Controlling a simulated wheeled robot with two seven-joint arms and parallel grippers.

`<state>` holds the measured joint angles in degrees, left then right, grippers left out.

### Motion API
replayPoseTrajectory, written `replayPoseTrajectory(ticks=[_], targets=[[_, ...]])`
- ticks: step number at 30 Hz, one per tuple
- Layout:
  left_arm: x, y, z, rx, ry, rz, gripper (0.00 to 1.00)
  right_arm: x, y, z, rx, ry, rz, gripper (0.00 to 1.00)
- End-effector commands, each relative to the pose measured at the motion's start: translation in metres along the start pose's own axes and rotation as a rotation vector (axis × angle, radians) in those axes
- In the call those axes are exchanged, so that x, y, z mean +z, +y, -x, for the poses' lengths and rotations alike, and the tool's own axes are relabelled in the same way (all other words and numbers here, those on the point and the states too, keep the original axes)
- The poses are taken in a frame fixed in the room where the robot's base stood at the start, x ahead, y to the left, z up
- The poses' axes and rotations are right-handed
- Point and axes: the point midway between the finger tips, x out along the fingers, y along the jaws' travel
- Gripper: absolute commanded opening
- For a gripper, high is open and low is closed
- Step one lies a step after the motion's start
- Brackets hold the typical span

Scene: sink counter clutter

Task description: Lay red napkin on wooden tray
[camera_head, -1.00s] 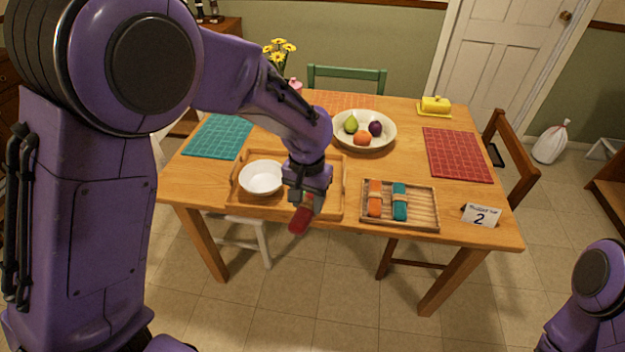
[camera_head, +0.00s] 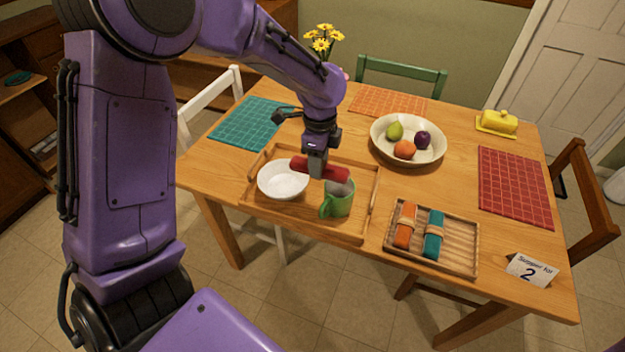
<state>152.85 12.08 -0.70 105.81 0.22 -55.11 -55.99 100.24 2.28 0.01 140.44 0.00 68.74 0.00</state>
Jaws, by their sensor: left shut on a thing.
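A rolled red napkin (camera_head: 336,173) is held in my left gripper (camera_head: 317,168), whose fingers are shut around its middle. The napkin lies level across the fingers, above the wooden tray (camera_head: 270,211). It is close behind the green mug and right of the white bowl; I cannot tell whether it touches either. The tray holds a white bowl (camera_head: 283,180) on its left and a green mug (camera_head: 338,198) on its right. My right gripper is not in view.
A slatted wooden holder (camera_head: 460,238) with an orange and a teal napkin roll stands right of the tray. A fruit bowl (camera_head: 433,156) sits behind. Placemats lie around the table.

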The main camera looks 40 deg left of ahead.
Motion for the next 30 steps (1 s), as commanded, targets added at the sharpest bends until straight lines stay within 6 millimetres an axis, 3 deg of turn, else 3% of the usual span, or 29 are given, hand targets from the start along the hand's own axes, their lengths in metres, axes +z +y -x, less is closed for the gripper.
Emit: replayPoseTrajectory(ticks=[4,12,18,25,30], targets=[[0.009,-0.023,-0.011,0.005,-0.002,-0.041,0.13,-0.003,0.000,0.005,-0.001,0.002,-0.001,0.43],[0.026,-0.086,-0.039,0.003,-0.002,-0.039,0.13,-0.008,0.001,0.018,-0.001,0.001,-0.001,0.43],[0.034,-0.115,-0.075,0.004,-0.002,-0.037,0.13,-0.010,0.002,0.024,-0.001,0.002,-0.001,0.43],[0.038,-0.134,-0.100,0.002,-0.001,-0.038,0.13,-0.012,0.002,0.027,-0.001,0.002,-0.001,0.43],[0.039,-0.135,-0.125,0.004,-0.002,-0.039,0.13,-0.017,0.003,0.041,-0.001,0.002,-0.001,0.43]])
